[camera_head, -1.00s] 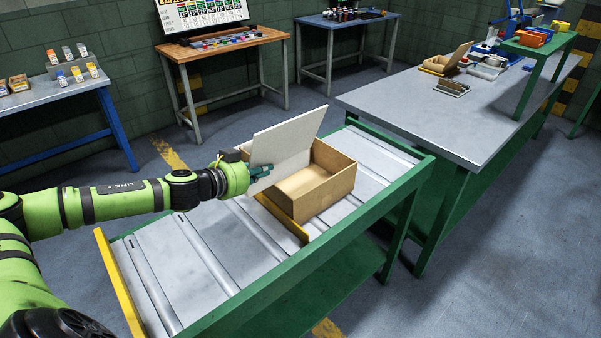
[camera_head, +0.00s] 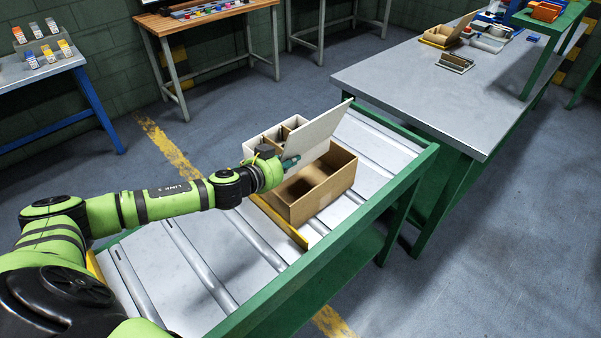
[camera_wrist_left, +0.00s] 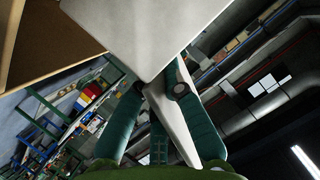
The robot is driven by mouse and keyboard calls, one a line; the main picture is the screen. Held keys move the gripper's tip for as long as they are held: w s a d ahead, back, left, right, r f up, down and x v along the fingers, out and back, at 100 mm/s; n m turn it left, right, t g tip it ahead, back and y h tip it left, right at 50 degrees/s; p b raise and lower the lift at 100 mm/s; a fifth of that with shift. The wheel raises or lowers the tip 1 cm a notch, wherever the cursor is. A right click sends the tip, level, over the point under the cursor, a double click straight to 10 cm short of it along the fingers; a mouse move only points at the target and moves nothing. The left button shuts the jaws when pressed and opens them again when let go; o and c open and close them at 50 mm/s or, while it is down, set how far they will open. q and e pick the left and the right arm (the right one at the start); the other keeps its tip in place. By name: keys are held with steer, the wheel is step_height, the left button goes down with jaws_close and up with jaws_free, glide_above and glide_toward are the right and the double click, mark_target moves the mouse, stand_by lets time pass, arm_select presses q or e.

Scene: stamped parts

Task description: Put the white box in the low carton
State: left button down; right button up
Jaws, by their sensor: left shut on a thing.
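The white box (camera_head: 318,134) is a flat, pale slab, tilted, in the head view. My left gripper (camera_head: 290,161) is shut on its lower edge. The low carton (camera_head: 318,199) is brown and open-topped, on the roller conveyor. The white box stands at the carton's back left side, partly over it; I cannot tell whether they touch. The carton's inside is partly in shadow. In the left wrist view the white box (camera_wrist_left: 145,30) fills the top middle, between the green fingers of my left gripper (camera_wrist_left: 165,85), and a brown carton wall (camera_wrist_left: 45,45) shows at upper left. My right gripper is not in view.
A pale divided container (camera_head: 262,143) stands on the conveyor behind my left gripper. A yellow bar (camera_head: 278,220) crosses the conveyor beside the carton. The green conveyor rail (camera_head: 330,245) runs along the front. A grey table (camera_head: 400,85) stands at the right. The near conveyor rollers are clear.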

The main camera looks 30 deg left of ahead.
mark_target(301, 167)
arm_select(q)
step_height(301, 167, down, 6)
steer(key=w+d, duration=0.1)
steer(key=d, duration=0.1)
steer(key=shift+d+r, duration=0.15)
steer(key=shift+d, duration=0.15)
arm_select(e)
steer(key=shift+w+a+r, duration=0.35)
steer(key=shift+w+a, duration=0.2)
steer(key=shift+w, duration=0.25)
